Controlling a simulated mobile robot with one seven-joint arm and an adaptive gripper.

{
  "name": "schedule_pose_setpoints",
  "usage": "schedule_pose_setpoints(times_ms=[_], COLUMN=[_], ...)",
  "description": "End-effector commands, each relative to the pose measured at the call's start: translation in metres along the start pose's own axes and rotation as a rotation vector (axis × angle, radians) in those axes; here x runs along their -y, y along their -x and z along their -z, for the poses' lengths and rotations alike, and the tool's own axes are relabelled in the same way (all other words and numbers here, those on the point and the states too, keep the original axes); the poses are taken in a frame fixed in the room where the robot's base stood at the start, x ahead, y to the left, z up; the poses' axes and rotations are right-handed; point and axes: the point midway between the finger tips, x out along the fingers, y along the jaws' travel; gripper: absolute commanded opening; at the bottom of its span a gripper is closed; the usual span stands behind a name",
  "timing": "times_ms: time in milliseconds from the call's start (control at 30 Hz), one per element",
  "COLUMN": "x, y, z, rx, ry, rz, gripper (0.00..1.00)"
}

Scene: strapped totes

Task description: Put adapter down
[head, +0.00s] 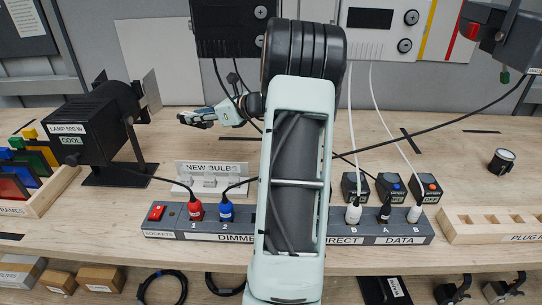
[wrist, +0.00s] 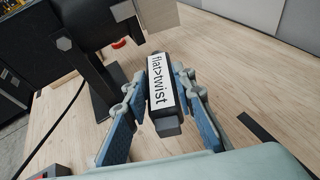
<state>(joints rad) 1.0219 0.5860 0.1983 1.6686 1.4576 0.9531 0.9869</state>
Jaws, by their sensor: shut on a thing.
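The adapter (wrist: 162,84) is a small dark block with a white label reading "flat>twist" and a grey plug end. In the wrist view it sits between the two pale blue-grey fingers of my gripper (wrist: 166,98), which are shut on it. Wooden table top shows below and around it. In the head view my gripper (head: 198,117) is left of centre, pointing left, over the table behind the "NEW BULB" holder. The adapter is too small there to make out clearly. I cannot tell its height above the table.
A black "LAMP 500 W" (head: 95,125) stands to the left of my gripper. The "NEW BULB" holder (head: 212,177) and a strip of sockets (head: 187,225) with plugged cables lie in front. A wooden rack (head: 500,224) with empty slots is at right. Table between lamp and gripper is bare.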

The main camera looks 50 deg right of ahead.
Motion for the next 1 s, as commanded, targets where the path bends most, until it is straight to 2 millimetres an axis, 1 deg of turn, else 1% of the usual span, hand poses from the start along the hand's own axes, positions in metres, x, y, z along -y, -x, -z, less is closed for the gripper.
schedule_pose_setpoints(times_ms=[67, 167, 267, 500, 600, 700, 800, 933, 1000], x=[0.001, 0.009, 0.023, 0.061, 0.07, 0.078, 0.083, 0.086, 0.088], y=[0.001, 0.008, 0.02, 0.054, 0.057, 0.061, 0.063, 0.065, 0.066], z=[0.001, 0.009, 0.023, 0.064, 0.088, 0.105, 0.115, 0.121, 0.127], rx=[0.001, -0.001, 0.0, 0.0, 0.0, 0.001, 0.0, 0.0, 0.0], ry=[0.0, -0.003, -0.004, -0.004, -0.005, -0.002, -0.001, 0.001, -0.001], rz=[0.001, 0.003, 0.004, 0.003, 0.001, 0.0, 0.0, 0.0, 0.0], gripper=[0.0, 0.0, 0.0, 0.0, 0.0, 0.0, 0.0, 0.0, 0.0])
